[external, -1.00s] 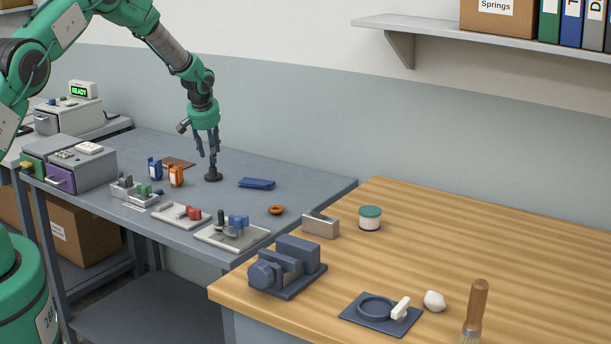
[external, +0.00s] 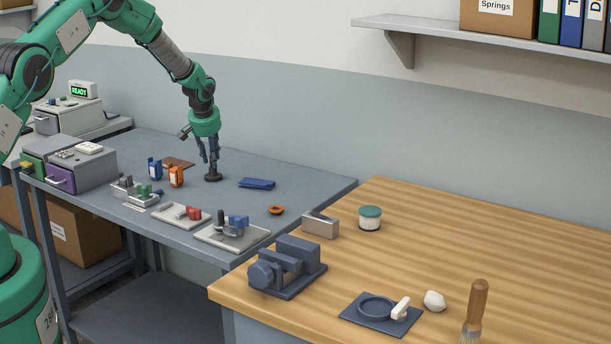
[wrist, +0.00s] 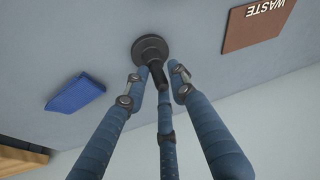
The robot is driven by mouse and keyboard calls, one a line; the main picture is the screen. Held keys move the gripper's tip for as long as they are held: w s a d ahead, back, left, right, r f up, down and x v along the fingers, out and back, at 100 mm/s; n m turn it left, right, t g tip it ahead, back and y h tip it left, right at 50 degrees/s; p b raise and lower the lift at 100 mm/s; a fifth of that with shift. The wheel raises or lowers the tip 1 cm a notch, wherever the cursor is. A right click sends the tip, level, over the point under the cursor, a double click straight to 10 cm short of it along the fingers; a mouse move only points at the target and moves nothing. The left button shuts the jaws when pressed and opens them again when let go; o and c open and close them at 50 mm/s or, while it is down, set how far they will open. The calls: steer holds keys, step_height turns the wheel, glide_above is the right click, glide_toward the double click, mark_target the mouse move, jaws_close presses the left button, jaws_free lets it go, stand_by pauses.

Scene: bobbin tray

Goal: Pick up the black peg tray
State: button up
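The black peg tray (external: 213,177) is a small round dark base with an upright peg, standing on the grey-blue bench. In the wrist view its disc (wrist: 150,44) is at the top centre, with the peg pointing towards the camera between my fingers. My gripper (external: 212,163) has three blue fingers pointing down, right over the tray. In the wrist view the gripper (wrist: 157,84) is open, with two fingertips apart on either side of the peg and the third finger below it. Whether any finger touches the peg cannot be told.
A blue flat item (external: 257,183) lies right of the tray, and an orange ring (external: 276,210) lies nearer the front. Blue (external: 154,168) and orange (external: 176,177) holders stand to the left. The brown WASTE mat (wrist: 258,24) lies behind them. Bench surface around the tray is clear.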

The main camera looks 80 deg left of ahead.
jaws_close()
steer(key=shift+r, duration=0.1)
steer(key=shift+r, duration=0.45)
step_height(320, 180, up, 3)
steer(key=shift+f, duration=0.15)
steer(key=s+d+r, duration=0.1)
steer(key=s+d, duration=0.8)
steer(key=d, duration=0.4)
steer(key=shift+s, duration=0.2)
steer(key=shift+r, duration=0.1)
